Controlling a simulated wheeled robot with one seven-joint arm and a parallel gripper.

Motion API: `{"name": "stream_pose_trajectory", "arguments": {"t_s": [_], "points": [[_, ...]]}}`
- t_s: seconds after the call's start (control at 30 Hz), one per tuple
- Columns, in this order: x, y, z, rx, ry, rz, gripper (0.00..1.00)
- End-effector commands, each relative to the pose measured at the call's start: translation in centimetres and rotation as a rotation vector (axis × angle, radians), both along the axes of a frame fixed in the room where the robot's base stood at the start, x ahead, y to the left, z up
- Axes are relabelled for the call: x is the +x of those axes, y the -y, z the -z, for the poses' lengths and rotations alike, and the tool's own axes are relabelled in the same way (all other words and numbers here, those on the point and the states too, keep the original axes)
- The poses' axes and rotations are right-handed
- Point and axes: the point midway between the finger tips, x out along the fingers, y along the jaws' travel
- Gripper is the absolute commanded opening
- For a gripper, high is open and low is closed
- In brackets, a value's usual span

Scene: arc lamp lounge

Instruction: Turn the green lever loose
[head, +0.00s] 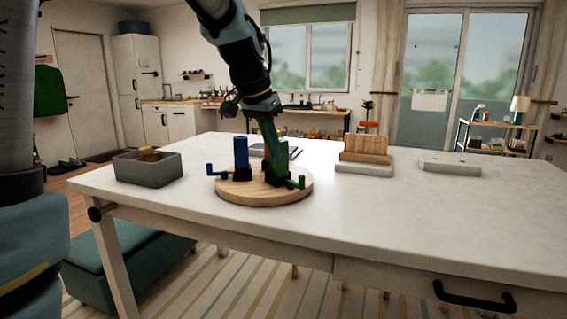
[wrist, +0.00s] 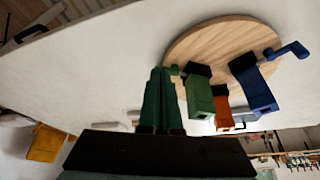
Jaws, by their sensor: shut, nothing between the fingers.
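A round wooden board (head: 240,195) on the white table carries upright coloured blocks. The green one (head: 282,158) is on the right, with its green lever (head: 297,183) sticking out low to the right. In the wrist view the green block (wrist: 198,95) stands beside my fingers, and the lever's end (wrist: 175,70) shows close by the fingertips; I cannot tell if they touch. My gripper (head: 271,148) points down at the green block. In the wrist view its two green fingers (wrist: 160,70) are together with nothing between them. My fingers partly hide the block in the head view.
A blue block (head: 241,158) with a blue lever (head: 216,173) stands left on the board. An orange block (wrist: 222,108) shows in the wrist view. A grey bin (head: 147,172) stands left; a wooden block on a pale base (head: 365,168) and a white slab (head: 450,166) stand right. The table's front right is clear.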

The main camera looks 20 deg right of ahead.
Motion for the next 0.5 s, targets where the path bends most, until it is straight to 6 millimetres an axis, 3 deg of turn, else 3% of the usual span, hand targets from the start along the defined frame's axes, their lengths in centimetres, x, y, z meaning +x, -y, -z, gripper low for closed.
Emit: {"name": "stream_pose_trajectory", "arguments": {"t_s": [0.5], "points": [[1.5, 3.3, 8.9, 0.003, -0.003, 0.0, 0.0]]}}
